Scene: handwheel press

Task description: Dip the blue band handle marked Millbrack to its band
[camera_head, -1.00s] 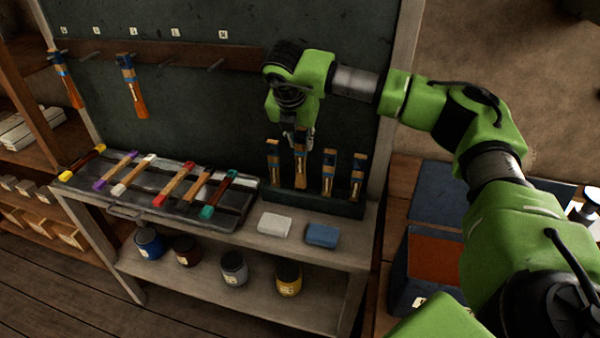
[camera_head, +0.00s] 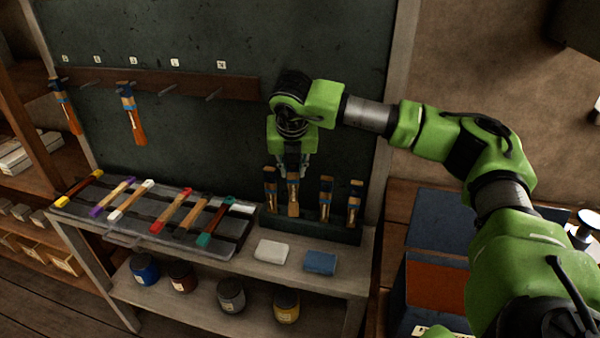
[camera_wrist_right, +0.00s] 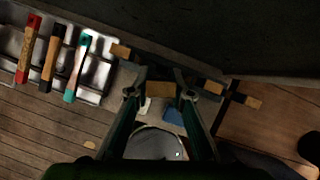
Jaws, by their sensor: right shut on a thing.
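My right gripper (camera_head: 292,171) points down over the rack and is shut on a wood-coloured handle (camera_head: 293,195), which stands upright among the others. In the right wrist view its tan top end (camera_wrist_right: 160,90) sits between the two fingers. The handle's lower end is at the dark rack (camera_head: 340,234); I cannot tell how deep it goes. Other upright handles with dark blue bands stand beside it, such as one at the left (camera_head: 270,186) and one at the right (camera_head: 326,200). The name Millbrack cannot be read on any of them. My left gripper is not in view.
Two banded handles (camera_head: 132,115) hang on the peg rail (camera_head: 165,84). A tray (camera_head: 235,242) holds several colour-ended handles. A white block (camera_head: 271,251) and a blue block (camera_head: 320,262) lie before the rack. Several tins, including a blue one (camera_head: 145,270), stand on the lower shelf.

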